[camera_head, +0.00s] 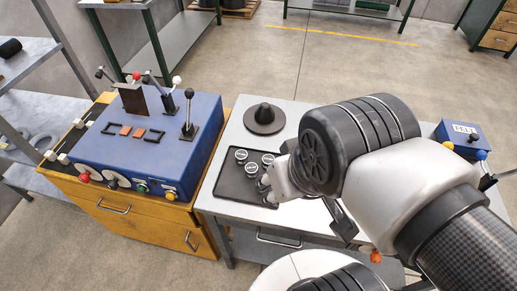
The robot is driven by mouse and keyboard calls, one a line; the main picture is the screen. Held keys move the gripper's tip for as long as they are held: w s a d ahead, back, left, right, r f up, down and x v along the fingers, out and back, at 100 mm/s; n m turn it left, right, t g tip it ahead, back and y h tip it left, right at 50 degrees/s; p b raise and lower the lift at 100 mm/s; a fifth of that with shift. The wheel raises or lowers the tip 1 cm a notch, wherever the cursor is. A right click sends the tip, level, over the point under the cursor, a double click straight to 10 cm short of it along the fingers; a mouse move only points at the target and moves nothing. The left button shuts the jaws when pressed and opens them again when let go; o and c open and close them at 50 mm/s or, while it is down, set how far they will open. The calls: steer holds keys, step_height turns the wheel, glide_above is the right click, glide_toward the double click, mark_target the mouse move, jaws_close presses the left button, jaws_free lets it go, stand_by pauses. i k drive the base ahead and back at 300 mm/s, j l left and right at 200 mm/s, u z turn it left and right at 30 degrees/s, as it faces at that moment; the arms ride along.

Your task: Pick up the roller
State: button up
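No roller can be singled out for certain. Several small round pieces with pale-ringed tops (241,156) stand on a black tray (232,184) on the grey table, and they may be rollers. A dark cylinder (10,47) lies on the shelf at the far left. My wrist covers the tray's right side.
Left is a blue control box (150,145) with upright levers on a yellow cabinet (140,217). A small blue box (461,138) with buttons sits at right. Open floor lies behind.

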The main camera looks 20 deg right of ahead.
mark_target(241, 156)
steer(key=i+j+z, duration=0.25)
steer(key=j+z, duration=0.3)
steer(key=i+j+z, duration=0.1)
steer(key=j+z, duration=0.4)
steer(key=j, duration=0.2)
steer(key=i, duration=0.05)
